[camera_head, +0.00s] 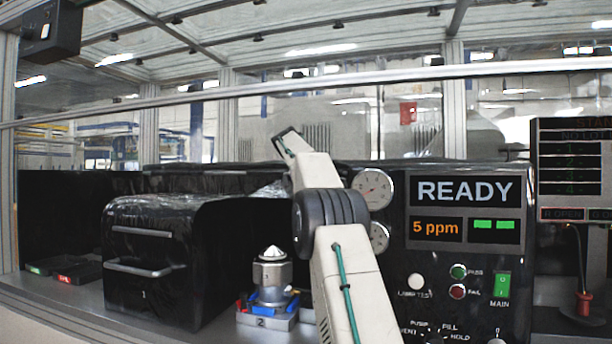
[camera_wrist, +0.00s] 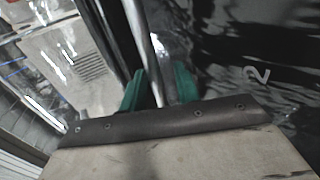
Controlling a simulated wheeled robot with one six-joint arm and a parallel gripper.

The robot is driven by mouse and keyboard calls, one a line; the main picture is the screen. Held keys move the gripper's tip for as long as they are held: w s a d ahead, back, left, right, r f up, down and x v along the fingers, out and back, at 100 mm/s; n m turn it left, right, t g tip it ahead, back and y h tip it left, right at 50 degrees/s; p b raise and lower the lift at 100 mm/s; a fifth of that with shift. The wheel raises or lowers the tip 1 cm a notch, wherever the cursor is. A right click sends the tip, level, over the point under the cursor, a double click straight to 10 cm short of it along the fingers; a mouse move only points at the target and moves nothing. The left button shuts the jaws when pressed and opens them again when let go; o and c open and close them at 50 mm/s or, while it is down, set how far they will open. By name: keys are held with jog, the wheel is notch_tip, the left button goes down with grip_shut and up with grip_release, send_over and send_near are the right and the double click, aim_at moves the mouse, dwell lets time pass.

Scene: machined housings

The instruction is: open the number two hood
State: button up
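The number two hood is raised. Its glossy black face, marked 2 (camera_wrist: 257,75), fills the right of the wrist view. Its metal handle bar (camera_wrist: 152,55) runs between my gripper's two green fingers (camera_wrist: 160,88). The bar lies close to the left finger, and a gap shows on the right, so my gripper looks open around it. In the head view my gripper (camera_head: 287,134) is high up at the end of my pale arm, and the bar is too small to make out. Below it, a metal housing (camera_head: 272,270) stands uncovered on the base marked 2 (camera_head: 262,322).
The number one hood (camera_head: 145,260) is closed, left of the uncovered housing. A control panel (camera_head: 460,260) reading READY stands right of my arm. Gauges (camera_head: 372,188) sit close beside the arm.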

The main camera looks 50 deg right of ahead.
jog(key=v, duration=0.7)
jog(key=shift+a+r, duration=0.15)
jog(key=shift+a, duration=0.2)
